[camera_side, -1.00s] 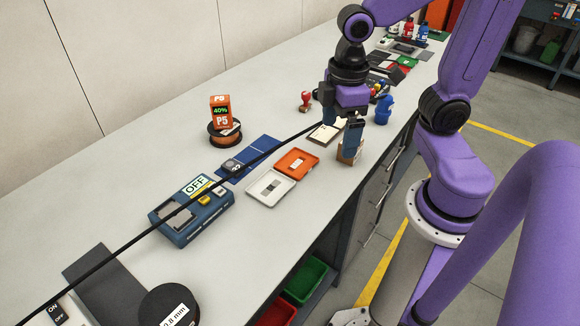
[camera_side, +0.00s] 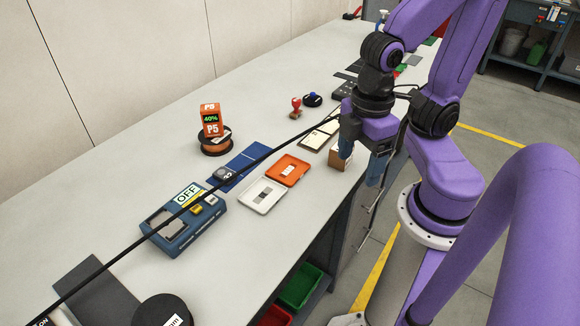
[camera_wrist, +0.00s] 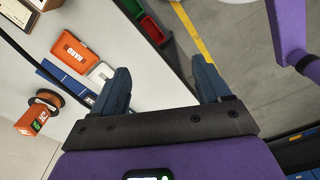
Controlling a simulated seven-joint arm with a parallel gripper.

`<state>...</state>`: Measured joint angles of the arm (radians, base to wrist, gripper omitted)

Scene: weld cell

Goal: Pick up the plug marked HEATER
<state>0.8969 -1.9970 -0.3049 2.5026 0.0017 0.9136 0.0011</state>
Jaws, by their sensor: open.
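My gripper (camera_side: 361,160) is open and empty. It hangs above the right edge of the grey bench, beside a small cardboard box (camera_side: 340,155). In the wrist view the two blue fingers (camera_wrist: 163,84) stand wide apart, with only bench edge and floor between and beyond them. I cannot make out a plug marked HEATER in either view. A long black cable (camera_side: 120,255) crosses the side view from the lower left to behind my gripper; I cannot see what its far end joins.
A blue device with an OFF sign (camera_side: 186,220), a white tray (camera_side: 262,196) and an orange tray (camera_side: 288,170) lie on the bench. An orange P5 box (camera_side: 211,120) stands on a spool. Green (camera_side: 300,286) and red bins sit below.

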